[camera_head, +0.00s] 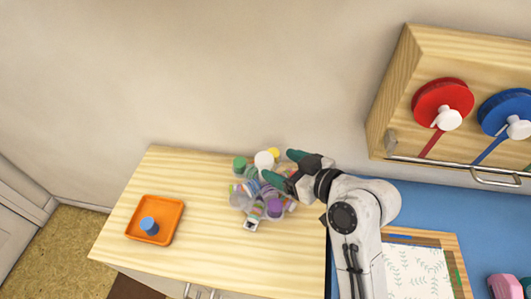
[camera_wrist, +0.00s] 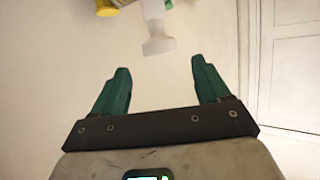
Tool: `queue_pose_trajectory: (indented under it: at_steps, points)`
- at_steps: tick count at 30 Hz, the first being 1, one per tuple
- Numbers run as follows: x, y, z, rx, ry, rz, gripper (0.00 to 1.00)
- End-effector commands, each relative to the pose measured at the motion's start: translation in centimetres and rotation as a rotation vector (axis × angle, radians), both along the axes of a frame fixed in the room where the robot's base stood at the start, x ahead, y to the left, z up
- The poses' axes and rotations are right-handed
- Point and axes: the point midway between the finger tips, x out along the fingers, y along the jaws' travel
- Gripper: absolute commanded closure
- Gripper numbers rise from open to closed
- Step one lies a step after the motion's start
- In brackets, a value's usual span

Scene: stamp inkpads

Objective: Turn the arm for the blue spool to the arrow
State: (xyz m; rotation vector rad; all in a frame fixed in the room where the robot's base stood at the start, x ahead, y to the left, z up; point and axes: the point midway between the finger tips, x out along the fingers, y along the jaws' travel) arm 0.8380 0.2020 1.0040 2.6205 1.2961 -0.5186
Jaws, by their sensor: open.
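The blue spool (camera_head: 503,106) is on the wooden wall unit at the upper right in the head view, partly cut off by the picture's edge. A white piece (camera_head: 518,129) sits at its front, and a blue strip (camera_head: 489,151) runs from it down to the left. I cannot make out an arrow. My gripper (camera_head: 281,165) has green fingers and is far left of the spool, over or beside a pile of small items. In the wrist view its fingers (camera_wrist: 160,68) are apart with nothing between them.
A red spool (camera_head: 438,96) is left of the blue one. A metal rail (camera_head: 450,164) runs below both. The pile (camera_head: 262,190) of coloured items lies on the wooden cabinet top (camera_head: 200,230). An orange tray (camera_head: 169,213) there holds a blue cylinder (camera_head: 149,226).

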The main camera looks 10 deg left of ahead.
Motion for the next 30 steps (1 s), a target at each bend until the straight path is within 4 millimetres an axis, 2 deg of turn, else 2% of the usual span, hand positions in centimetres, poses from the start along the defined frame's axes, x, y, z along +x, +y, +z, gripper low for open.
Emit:
queue_pose_trajectory:
  at_steps: [6, 12, 24, 30]
  points:
    - [2.2, 3.0, -1.4, -0.001, 0.002, 0.001, 0.24]
    - [3.5, 4.6, -2.4, -0.002, 0.001, 0.000, 0.24]
    - [3.9, 5.1, -2.7, -0.001, 0.002, -0.001, 0.24]
    - [3.9, 5.1, -2.7, -0.001, 0.002, -0.001, 0.42]
